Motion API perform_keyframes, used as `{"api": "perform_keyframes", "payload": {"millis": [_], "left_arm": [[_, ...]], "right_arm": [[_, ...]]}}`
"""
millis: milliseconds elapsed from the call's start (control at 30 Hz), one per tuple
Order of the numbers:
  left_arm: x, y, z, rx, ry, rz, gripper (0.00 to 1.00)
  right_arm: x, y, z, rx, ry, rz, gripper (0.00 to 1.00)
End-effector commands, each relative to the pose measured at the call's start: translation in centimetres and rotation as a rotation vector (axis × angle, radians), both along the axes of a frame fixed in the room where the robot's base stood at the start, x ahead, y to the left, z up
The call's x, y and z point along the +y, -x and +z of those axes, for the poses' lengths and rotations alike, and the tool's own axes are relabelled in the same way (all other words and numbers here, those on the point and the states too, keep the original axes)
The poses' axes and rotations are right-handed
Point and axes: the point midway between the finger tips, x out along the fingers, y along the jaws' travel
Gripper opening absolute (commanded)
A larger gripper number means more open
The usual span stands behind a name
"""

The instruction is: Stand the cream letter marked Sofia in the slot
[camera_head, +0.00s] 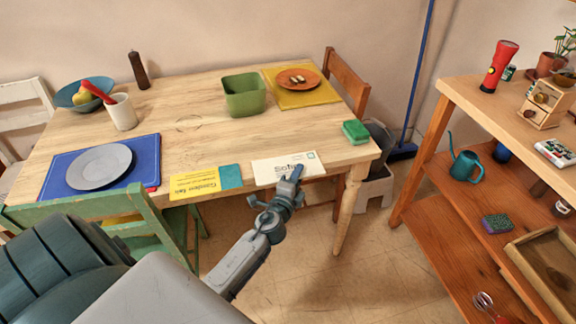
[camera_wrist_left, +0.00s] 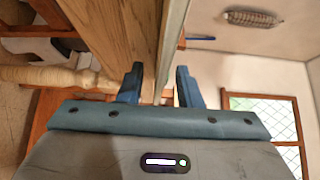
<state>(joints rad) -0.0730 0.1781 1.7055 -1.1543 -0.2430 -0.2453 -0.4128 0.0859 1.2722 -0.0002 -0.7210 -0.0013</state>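The cream letter marked Sofia (camera_head: 270,172) lies flat at the front edge of the wooden table (camera_head: 190,145) and appears to overhang it. My left gripper (camera_head: 294,174) is at the letter's front side and covers part of its lettering. In the left wrist view, the two blue fingers (camera_wrist_left: 160,88) are apart. A thin pale strip (camera_wrist_left: 172,45), likely the letter seen edge-on, runs beside the wood and points between them; no grip on it shows. My right gripper is not in view. I cannot make out a slot for the letter.
A yellow card (camera_head: 194,185) and a teal piece (camera_head: 230,177) lie left of the letter. A green sponge (camera_head: 356,132) and a green bin (camera_head: 244,95) are behind it. A green chair (camera_head: 80,215) stands in front at left; a wooden shelf (camera_head: 440,190) stands at right.

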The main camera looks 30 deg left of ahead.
Motion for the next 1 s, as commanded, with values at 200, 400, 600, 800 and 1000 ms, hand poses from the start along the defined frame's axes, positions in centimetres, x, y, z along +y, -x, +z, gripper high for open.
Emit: {"api": "perform_keyframes", "payload": {"millis": [200, 400, 600, 800, 1000], "left_arm": [[0.12, -0.48, -0.06, 0.001, 0.000, 0.000, 0.32], [0.13, -0.45, -0.07, 0.001, -0.001, 0.000, 0.10], [0.13, -0.44, -0.07, 0.001, -0.001, 0.000, 0.00], [0.14, -0.44, -0.05, 0.001, -0.001, 0.000, 0.00], [0.14, -0.44, 0.45, 0.001, 0.000, 0.000, 0.00]], "right_arm": [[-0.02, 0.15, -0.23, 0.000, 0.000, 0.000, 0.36], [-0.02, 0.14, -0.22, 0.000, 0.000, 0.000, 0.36], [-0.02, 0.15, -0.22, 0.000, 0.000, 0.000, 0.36], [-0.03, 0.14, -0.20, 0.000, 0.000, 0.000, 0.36], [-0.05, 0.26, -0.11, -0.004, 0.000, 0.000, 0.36]]}}
